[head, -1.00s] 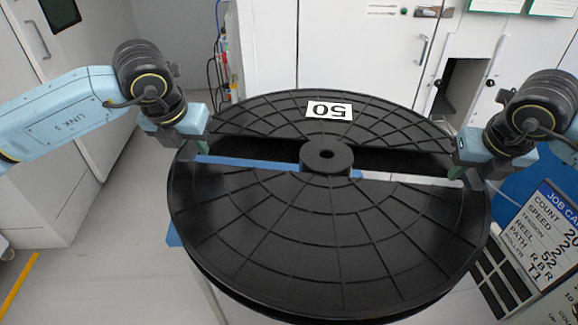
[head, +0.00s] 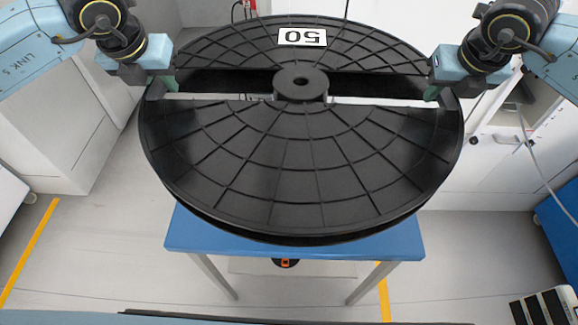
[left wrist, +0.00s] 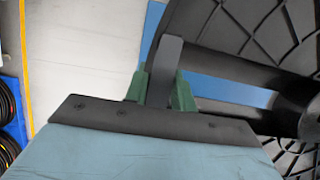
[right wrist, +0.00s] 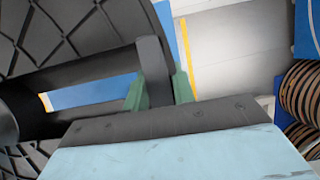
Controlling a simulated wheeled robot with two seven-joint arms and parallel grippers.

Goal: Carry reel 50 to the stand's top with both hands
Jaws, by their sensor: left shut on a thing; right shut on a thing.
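Reel 50, a large black ribbed reel (head: 300,165) with a white "50" label and a central hub, fills the middle of the head view. My left gripper (head: 158,86) is shut on the reel's left side, at the edge of its slot. My right gripper (head: 436,88) is shut on its right side. Each wrist view shows green fingertips on either side of a dark bar, in the left wrist view (left wrist: 162,88) and the right wrist view (right wrist: 158,88). A blue-topped stand (head: 290,240) shows below the reel; the reel hides much of its top, and I cannot tell whether they touch.
Pale cabinets (head: 510,150) stand at the right and back. Yellow lines (head: 30,250) mark the grey floor. Dark coiled rolls show in the left wrist view (left wrist: 10,125) and right wrist view (right wrist: 302,95). The floor left of the stand is clear.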

